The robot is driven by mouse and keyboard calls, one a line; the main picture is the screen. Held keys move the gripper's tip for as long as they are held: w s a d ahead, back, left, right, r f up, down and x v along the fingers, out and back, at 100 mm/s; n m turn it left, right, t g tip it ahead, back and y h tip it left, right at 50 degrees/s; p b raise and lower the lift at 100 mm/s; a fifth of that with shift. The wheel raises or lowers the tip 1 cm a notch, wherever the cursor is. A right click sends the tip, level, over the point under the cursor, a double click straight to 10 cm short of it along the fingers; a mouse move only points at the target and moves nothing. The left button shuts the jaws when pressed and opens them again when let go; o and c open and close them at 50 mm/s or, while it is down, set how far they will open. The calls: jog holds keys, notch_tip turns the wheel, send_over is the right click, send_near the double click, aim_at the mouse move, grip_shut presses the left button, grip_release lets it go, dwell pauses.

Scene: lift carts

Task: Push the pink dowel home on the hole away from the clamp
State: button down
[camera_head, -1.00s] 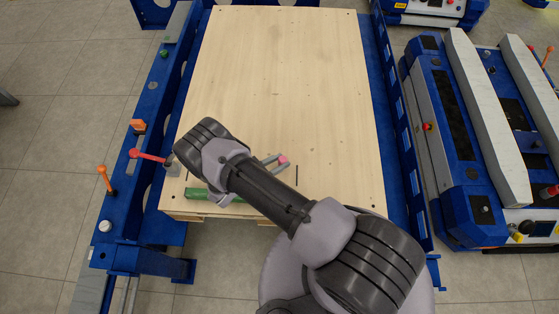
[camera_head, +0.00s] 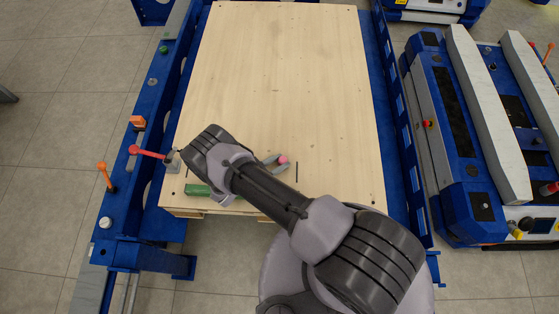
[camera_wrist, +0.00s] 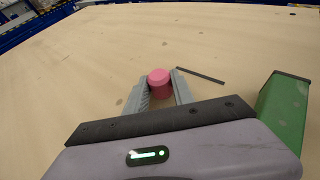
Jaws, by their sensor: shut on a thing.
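The pink dowel (camera_head: 283,159) shows as a small pink end at the tips of my gripper (camera_head: 276,161), over the wooden board (camera_head: 285,80). In the wrist view the dowel (camera_wrist: 159,82) is between the two grey fingers of my gripper (camera_wrist: 160,86), which are shut on it. Its lower end and any hole under it are hidden. The clamp with a red handle (camera_head: 148,152) stands at the board's left edge. A green block (camera_head: 197,190) lies at the board's near left corner, partly behind my arm; a green block (camera_wrist: 285,108) is also at right in the wrist view.
A thin dark strip (camera_head: 297,172) lies on the board right of the dowel. Blue rails (camera_head: 143,180) run along both sides, with orange levers (camera_head: 104,176) at left. Blue lift carts (camera_head: 460,150) stand at right. The board's far part is clear.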

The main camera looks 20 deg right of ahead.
jog(key=c, duration=1)
grip_release()
jog(key=shift+r+p, duration=0.3)
jog(key=shift+r, duration=0.05)
notch_tip(320, 180, up, 4)
jog(key=p, duration=0.2)
jog(key=shift+f+p, duration=0.15)
jog(key=shift+p, duration=0.15)
jog(key=s+p, duration=0.1)
jog(key=s, duration=0.4)
jog(key=s+p, duration=0.2)
jog(key=s, duration=0.3)
jog(key=s+p, duration=0.1)
jog(key=s, duration=0.5)
jog(key=shift+d+r+p, duration=0.25)
jog(key=shift+p, duration=0.15)
